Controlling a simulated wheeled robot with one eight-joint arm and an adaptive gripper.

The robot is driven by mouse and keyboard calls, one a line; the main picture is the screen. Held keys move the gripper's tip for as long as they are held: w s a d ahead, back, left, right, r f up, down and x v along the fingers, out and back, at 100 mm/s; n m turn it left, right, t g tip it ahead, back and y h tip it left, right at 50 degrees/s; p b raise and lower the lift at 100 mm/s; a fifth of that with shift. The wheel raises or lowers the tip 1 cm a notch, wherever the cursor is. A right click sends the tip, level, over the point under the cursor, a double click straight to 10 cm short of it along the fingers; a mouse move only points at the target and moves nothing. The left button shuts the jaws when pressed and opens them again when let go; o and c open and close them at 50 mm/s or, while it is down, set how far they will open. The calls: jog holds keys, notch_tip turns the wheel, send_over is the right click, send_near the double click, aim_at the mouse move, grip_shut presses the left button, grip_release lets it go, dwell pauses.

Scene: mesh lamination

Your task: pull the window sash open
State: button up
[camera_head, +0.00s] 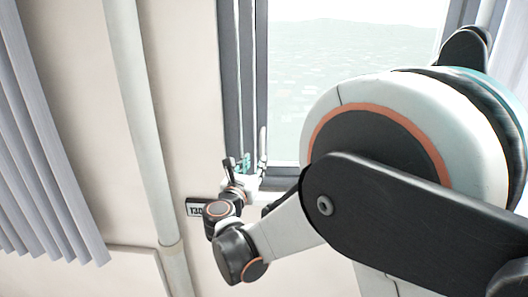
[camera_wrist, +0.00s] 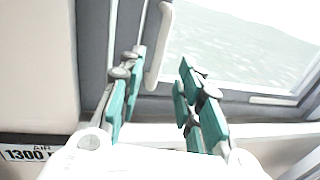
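The window sash has a dark grey frame (camera_head: 261,70) around a bright pane. In the wrist view its grey side frame (camera_wrist: 135,30) runs upward. A white upright handle (camera_wrist: 157,50) sits at the pane's left edge; it also shows in the head view (camera_head: 263,141). My gripper (camera_wrist: 160,68) is open, with teal-padded fingers spread to the left and right of the handle's lower end in the picture. The fingers appear apart from the handle; the remaining depth is hard to tell. In the head view my gripper (camera_head: 244,164) is small, at the window's lower left corner.
A second white fitting (camera_wrist: 273,100) lies along the lower frame at right.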

aim_at(261, 152)
jog(key=x, duration=0.9)
jog(key=shift+w+d, duration=0.1)
jog(key=shift+w, duration=0.3)
grip_shut()
